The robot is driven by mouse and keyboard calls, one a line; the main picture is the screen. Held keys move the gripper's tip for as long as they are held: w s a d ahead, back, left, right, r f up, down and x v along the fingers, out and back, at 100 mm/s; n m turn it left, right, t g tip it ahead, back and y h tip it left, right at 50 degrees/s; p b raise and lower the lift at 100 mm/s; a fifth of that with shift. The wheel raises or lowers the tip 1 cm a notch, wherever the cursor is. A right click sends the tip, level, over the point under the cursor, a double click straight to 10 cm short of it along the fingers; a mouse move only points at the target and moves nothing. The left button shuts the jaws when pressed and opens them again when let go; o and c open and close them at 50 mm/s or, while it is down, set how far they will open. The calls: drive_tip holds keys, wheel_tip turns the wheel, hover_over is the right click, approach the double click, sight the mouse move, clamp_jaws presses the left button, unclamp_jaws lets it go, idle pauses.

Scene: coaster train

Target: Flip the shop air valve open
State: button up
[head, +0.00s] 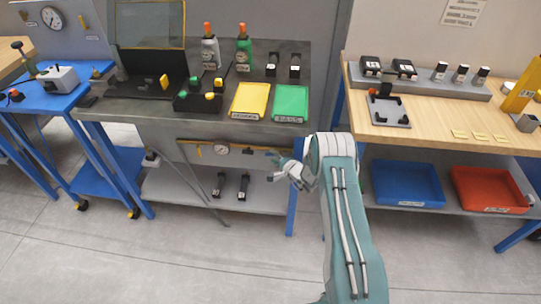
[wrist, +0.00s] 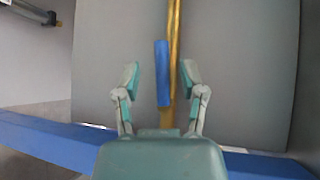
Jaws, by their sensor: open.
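The shop air valve's blue lever (wrist: 162,88) shows in the wrist view, lying nearly in line with a brass pipe (wrist: 174,25). My gripper (wrist: 160,72) is open, with one finger on each side of the lever. Gaps show between both fingers and the lever, so neither seems to touch it. In the head view my gripper (head: 274,170) is under the right part of the grey bench, near the right end of the brass pipe (head: 190,146) with its gauge (head: 221,149). The lever cannot be made out clearly there.
The grey bench top (head: 235,127) overhangs the pipe. A lower shelf (head: 175,190) with two black tools is below my gripper. A blue bench leg (head: 291,215) stands close by on the right. A wooden bench (head: 430,139) with blue and red bins is further right.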

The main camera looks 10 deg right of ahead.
drive_tip(key=shift+x, duration=1.15)
clamp_jaws()
drive_tip(key=shift+r+m+t+y, duration=0.2)
drive_tip(key=shift+m+t+y, duration=0.1)
drive_tip(key=shift+m+t, duration=0.1)
unclamp_jaws()
